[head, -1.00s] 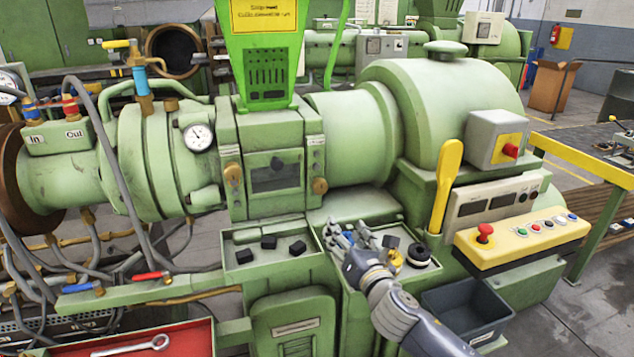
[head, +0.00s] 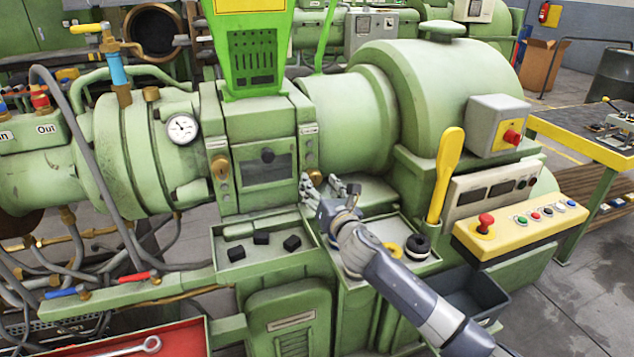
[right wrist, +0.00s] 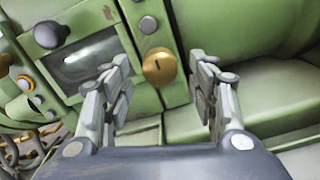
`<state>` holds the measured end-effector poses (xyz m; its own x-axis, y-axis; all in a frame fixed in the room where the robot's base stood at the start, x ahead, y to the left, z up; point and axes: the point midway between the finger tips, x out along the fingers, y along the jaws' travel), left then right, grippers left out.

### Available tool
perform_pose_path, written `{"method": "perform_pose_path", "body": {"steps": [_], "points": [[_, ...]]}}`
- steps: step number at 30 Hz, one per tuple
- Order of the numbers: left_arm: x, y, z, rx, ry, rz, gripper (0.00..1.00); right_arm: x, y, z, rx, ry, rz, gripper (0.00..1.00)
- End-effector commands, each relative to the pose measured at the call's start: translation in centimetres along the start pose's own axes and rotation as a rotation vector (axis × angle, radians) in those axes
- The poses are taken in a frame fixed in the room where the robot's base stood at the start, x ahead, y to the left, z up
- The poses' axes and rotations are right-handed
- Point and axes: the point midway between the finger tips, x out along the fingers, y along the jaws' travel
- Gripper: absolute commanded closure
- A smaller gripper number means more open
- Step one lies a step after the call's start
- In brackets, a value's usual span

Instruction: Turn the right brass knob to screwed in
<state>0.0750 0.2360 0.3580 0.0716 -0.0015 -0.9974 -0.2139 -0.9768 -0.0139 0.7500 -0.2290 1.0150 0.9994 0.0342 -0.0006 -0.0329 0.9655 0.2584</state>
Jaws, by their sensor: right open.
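The right brass knob (right wrist: 159,67) is a round brass disc with a dark slot, on the green front plate of the extruder. In the right wrist view it sits between and beyond my spread fingers (right wrist: 161,95), apart from them. In the head view my right gripper (head: 328,183) is open and empty just below and right of the plate; the right knob is mostly hidden behind it there. The left brass knob (head: 220,168) shows on the other side of the small window (head: 266,168). My left gripper is not in view.
Below are a tray with several black blocks (head: 262,238) and a tray with a black ring (head: 418,248) and a yellow ring (head: 393,249). A yellow lever (head: 446,172) and a control panel with a red button (head: 485,221) stand to the right.

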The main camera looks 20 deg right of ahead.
Motion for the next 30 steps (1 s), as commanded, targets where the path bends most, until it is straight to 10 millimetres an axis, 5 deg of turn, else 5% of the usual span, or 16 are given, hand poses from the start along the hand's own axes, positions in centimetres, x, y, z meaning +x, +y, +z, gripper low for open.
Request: {"method": "perform_pose_path", "body": {"steps": [6, 17, 23, 30], "points": [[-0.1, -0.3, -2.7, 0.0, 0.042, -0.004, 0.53, 1.7, 0.0, 0.0, 0.001, 0.0, 0.0, 0.46], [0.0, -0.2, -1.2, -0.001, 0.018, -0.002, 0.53, 2.0, 0.0, 0.0, 0.0, 0.0, 0.0, 0.46], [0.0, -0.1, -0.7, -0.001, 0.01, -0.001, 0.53, 2.0, 0.0, 0.0, 0.0, 0.0, 0.0, 0.89], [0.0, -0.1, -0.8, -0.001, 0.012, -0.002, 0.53, 2.0, 0.0, 0.0, 0.005, 0.001, 0.0, 0.9]]}}
